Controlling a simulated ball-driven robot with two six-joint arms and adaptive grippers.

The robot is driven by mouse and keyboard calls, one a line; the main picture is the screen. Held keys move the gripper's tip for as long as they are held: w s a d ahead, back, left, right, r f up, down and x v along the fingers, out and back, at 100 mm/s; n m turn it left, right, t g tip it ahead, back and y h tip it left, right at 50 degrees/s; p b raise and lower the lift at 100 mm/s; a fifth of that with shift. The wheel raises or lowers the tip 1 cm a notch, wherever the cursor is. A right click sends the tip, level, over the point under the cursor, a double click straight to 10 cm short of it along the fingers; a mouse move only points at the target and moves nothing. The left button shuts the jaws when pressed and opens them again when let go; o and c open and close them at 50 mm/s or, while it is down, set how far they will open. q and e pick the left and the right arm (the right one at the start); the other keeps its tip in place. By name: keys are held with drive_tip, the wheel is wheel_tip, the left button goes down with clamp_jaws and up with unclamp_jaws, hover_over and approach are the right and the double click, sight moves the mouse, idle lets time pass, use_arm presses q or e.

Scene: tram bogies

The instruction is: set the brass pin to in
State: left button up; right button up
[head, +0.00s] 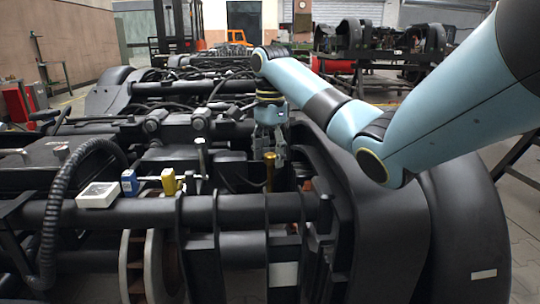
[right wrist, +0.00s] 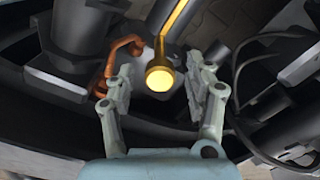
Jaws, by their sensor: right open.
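The brass pin (head: 270,171) stands upright among the black bogie parts, just under my right gripper in the head view. In the right wrist view the pin's round bright head (right wrist: 160,78) lies between the fingertips, with its shaft running away upward in the picture. My right gripper (head: 268,150) points down over the pin; in the right wrist view its two fingers (right wrist: 160,90) are apart on either side of the head, with a gap to each. The pin's lower end is hidden in the head view. My left gripper is not in view.
A white box (head: 98,194), a blue block (head: 129,182) and a yellow block (head: 168,181) sit on the bogie at left. A thick black tube (head: 110,212) crosses in front. An orange-brown part (right wrist: 118,56) and black cables (right wrist: 245,85) lie near the fingers.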

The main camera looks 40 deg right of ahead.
drive_tip(key=shift+c, duration=0.4)
clamp_jaws()
